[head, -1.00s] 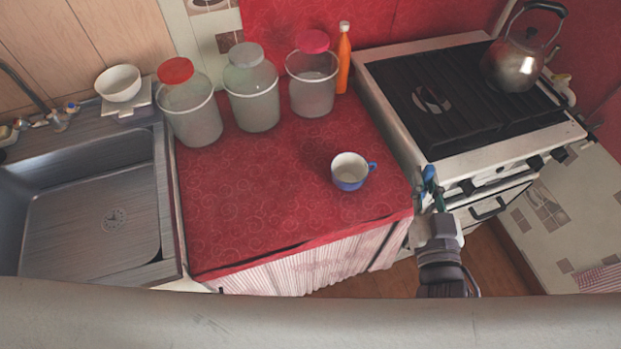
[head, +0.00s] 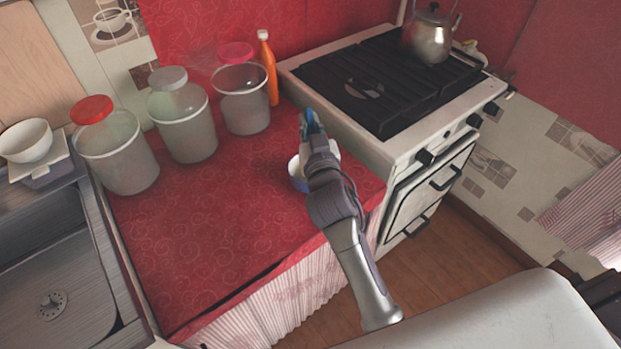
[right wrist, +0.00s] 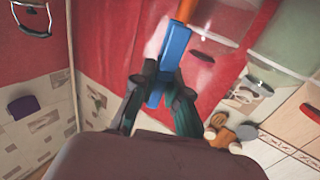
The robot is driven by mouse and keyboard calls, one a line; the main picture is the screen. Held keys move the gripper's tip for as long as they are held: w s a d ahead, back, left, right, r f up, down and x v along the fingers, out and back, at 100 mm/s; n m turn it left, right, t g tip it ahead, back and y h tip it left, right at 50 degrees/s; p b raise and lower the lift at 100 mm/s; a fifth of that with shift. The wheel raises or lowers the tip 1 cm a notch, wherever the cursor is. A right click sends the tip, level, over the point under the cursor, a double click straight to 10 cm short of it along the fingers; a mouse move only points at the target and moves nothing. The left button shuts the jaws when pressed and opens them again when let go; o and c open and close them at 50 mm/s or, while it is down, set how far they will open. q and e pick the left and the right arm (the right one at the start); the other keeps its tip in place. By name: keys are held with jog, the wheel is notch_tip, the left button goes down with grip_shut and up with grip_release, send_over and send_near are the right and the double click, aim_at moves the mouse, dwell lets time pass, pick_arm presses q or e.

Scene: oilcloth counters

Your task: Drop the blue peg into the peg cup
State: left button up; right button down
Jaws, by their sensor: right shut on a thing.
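The blue peg (right wrist: 174,52) is held in my right gripper (right wrist: 158,100), whose fingers are closed around its lower part in the right wrist view. In the head view the peg (head: 312,121) shows as a small blue piece at the tip of my right gripper (head: 315,138). The peg cup, a blue and white mug (head: 296,174), stands on the red counter and is partly hidden behind my right gripper and wrist. The gripper appears above the cup, and the peg's tip points past it toward the back of the counter. My left gripper is not in view.
Lidded jars (head: 185,125) and an orange bottle (head: 268,70) stand along the back of the red counter (head: 215,235). A stove (head: 400,90) with a kettle (head: 430,38) is to the right, a sink (head: 50,290) to the left. The counter's front middle is clear.

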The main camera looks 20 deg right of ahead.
notch_tip(320, 180, down, 4)
jog(key=b, duration=0.3)
jog(key=shift+f, duration=0.25)
jog(key=c, duration=1.1)
grip_release()
jog(key=s, duration=0.7)
jog(key=shift+s+a, duration=0.25)
jog(key=shift+a, duration=0.2)
